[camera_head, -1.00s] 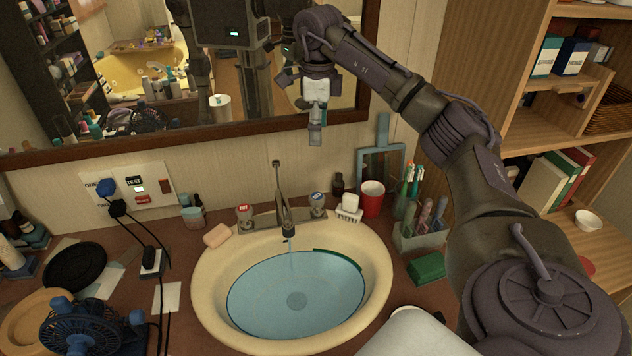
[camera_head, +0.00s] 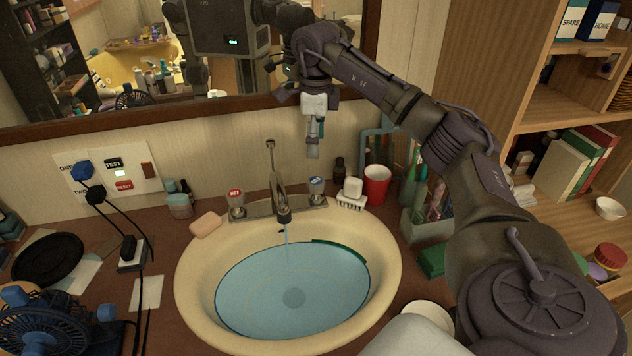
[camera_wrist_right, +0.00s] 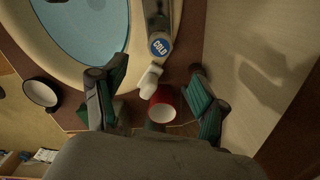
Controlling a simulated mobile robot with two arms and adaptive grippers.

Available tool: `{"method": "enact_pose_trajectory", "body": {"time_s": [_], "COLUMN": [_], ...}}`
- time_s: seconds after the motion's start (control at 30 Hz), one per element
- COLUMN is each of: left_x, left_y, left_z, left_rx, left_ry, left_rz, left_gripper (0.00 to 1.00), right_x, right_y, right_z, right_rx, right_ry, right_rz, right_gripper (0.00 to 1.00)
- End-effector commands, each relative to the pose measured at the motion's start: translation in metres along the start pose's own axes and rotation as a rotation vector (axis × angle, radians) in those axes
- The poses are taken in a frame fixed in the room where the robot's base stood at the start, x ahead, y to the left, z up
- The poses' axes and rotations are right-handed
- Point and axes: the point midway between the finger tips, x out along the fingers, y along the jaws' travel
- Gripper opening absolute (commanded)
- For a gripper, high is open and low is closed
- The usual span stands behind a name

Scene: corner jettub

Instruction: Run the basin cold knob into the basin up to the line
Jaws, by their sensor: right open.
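The cream basin (camera_head: 190,285) holds blue water (camera_head: 293,270). A thin dark line rings the blue area, with a green band (camera_head: 340,247) at its back right. I cannot tell exactly how the water level stands against the line. A thin stream (camera_head: 287,238) runs from the faucet (camera_head: 279,195). The blue-capped cold knob (camera_head: 316,186) stands right of the faucet; its COLD cap (camera_wrist_right: 160,45) faces the right wrist camera. My right gripper (camera_head: 314,148) is open, pointing down above the cold knob and apart from it. Its fingers (camera_wrist_right: 158,74) are spread wide. My left gripper is out of view.
The hot knob (camera_head: 236,198) stands left of the faucet. A white nail brush (camera_head: 352,195) and a red cup (camera_head: 376,185) stand close right of the cold knob. The mirror (camera_head: 150,110) is behind. A soap bar (camera_head: 206,224) lies at the basin's left.

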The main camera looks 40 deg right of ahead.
Motion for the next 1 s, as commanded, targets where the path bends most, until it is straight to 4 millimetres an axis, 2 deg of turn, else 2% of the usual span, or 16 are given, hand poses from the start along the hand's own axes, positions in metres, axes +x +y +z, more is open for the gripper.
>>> {"method": "enact_pose_trajectory", "body": {"time_s": [0.03,0.3,0.5,0.7,0.97,1.0], "left_x": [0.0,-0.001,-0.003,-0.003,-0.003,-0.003], "left_y": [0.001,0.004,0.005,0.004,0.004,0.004], "left_z": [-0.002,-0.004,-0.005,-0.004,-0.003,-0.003], "left_rx": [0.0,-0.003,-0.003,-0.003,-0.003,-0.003], "left_ry": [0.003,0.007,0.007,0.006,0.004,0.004], "left_rz": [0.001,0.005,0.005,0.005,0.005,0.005], "left_gripper": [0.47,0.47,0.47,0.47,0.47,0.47], "right_x": [0.012,0.07,0.1,0.114,0.115,0.115], "right_y": [0.001,0.001,0.001,0.001,0.0,0.0], "right_z": [-0.001,-0.002,-0.001,-0.001,-0.001,-0.001], "right_rx": [0.0,0.0,0.0,-0.001,-0.001,-0.001], "right_ry": [0.005,0.004,0.001,0.0,0.0,0.0], "right_rz": [0.003,0.002,0.002,0.001,0.0,0.0], "right_gripper": [0.72,0.72,0.72,0.72,0.72,0.69]}}
